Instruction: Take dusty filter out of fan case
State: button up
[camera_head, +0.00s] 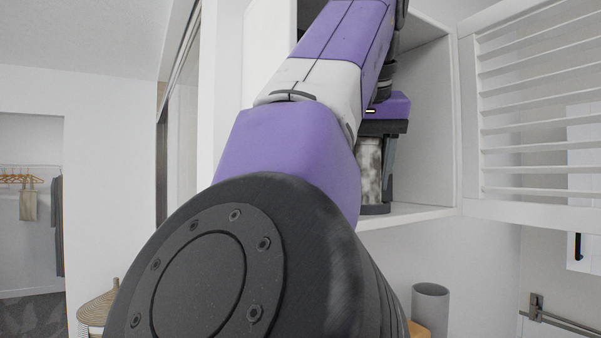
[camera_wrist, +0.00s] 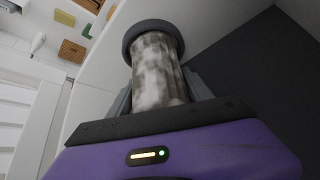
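The dusty filter (camera_wrist: 158,72) is an upright cylinder mottled grey and white, with a dark grey ring (camera_wrist: 135,33) around its far end. In the head view the filter (camera_head: 369,163) stands in an open white cabinet, above a dark round base (camera_head: 375,209) on the cabinet floor. My gripper (camera_head: 376,182) points down over it. In the wrist view my gripper (camera_wrist: 160,82) has one finger on each side of the filter, close against it. Whether the fingers press on it I cannot tell. I cannot make out a separate fan case; the ring and base may be part of it.
The white cabinet (camera_head: 420,214) has a side wall close right of my gripper. Its slatted door (camera_head: 540,110) stands open at the right. Below are a grey cylinder (camera_head: 430,305) and a metal rail (camera_head: 560,321). My arm hides much of the cabinet.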

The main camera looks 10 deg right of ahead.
jog(key=c, duration=0.6)
jog(key=shift+o, duration=0.2)
jog(key=shift+r, duration=0.1)
jog(key=shift+r, duration=0.4)
